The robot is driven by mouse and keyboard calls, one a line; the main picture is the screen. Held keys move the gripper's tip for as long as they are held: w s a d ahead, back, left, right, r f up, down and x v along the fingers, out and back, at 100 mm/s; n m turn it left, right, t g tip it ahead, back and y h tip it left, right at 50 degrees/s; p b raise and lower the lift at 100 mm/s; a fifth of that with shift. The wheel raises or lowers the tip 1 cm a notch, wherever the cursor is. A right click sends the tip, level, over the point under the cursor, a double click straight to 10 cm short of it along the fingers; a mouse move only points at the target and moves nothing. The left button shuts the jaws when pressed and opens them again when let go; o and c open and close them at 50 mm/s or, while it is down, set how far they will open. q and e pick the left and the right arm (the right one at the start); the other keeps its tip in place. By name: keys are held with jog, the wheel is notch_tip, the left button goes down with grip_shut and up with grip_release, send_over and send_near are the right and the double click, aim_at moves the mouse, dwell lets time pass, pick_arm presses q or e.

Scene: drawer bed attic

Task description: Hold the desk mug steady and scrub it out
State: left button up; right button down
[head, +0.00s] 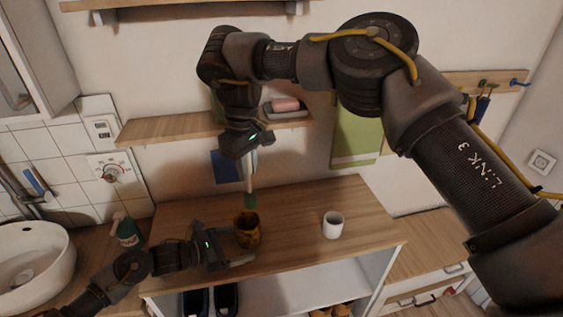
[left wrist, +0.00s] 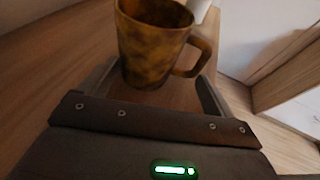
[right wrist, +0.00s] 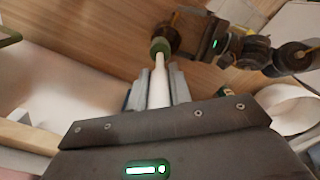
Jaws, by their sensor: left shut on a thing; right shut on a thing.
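The desk mug (head: 246,232), mottled brown and amber, stands upright on the wooden top. My left gripper (head: 238,252) is shut on its lower body from the left. In the left wrist view the mug (left wrist: 152,45) sits between the fingers (left wrist: 160,88), its handle to the right. My right gripper (head: 248,165) is shut on the pale handle of a brush (head: 250,198), which hangs green head down just above the mug's mouth. In the right wrist view the fingers (right wrist: 163,85) flank the brush handle (right wrist: 158,88), and the green head overlaps the mug (right wrist: 170,32). The mug's inside is hidden.
A white cup (head: 333,226) stands to the right on the wooden top (head: 300,200), with bare wood around it. A green bottle (head: 126,231) and a white sink (head: 32,262) are at left. A wall shelf (head: 165,129) runs behind my right gripper.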

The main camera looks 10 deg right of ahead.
aim_at(244, 195)
jog(key=shift+a+f+n, duration=0.1)
jog(key=shift+a+n, duration=0.3)
jog(key=shift+a, duration=0.4)
jog(key=shift+f, duration=4.75)
jog(key=shift+s, duration=0.2)
